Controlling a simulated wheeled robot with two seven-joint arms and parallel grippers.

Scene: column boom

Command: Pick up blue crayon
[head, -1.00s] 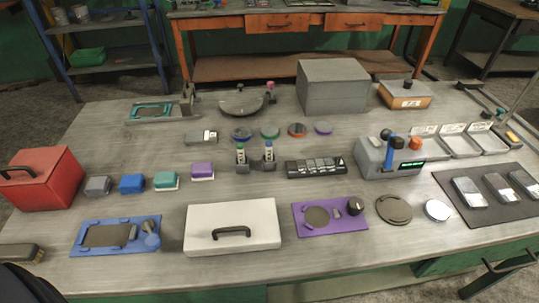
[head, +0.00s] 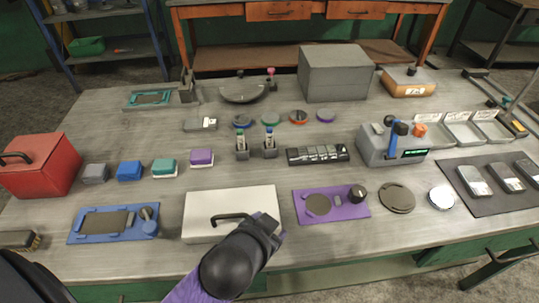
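Two small dark holders stand mid-table, the left one (head: 241,149) and the right one (head: 270,147), each with a short upright piece in it. The piece in the right holder (head: 269,132) shows a bluish tip, but it is too small to tell surely whether it is the blue crayon. My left arm reaches in from the lower left. Its gripper end (head: 274,232) is over the front right part of the white case, well in front of the holders. Its fingers are not clear, and nothing shows held. My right gripper is not in view.
The white case (head: 205,208) with a dark handle lies below the holders. A black keyed strip (head: 318,154) is right of them. Coloured discs (head: 299,117) lie behind. A purple board (head: 345,208) is at front right. Bare table lies between the case and holders.

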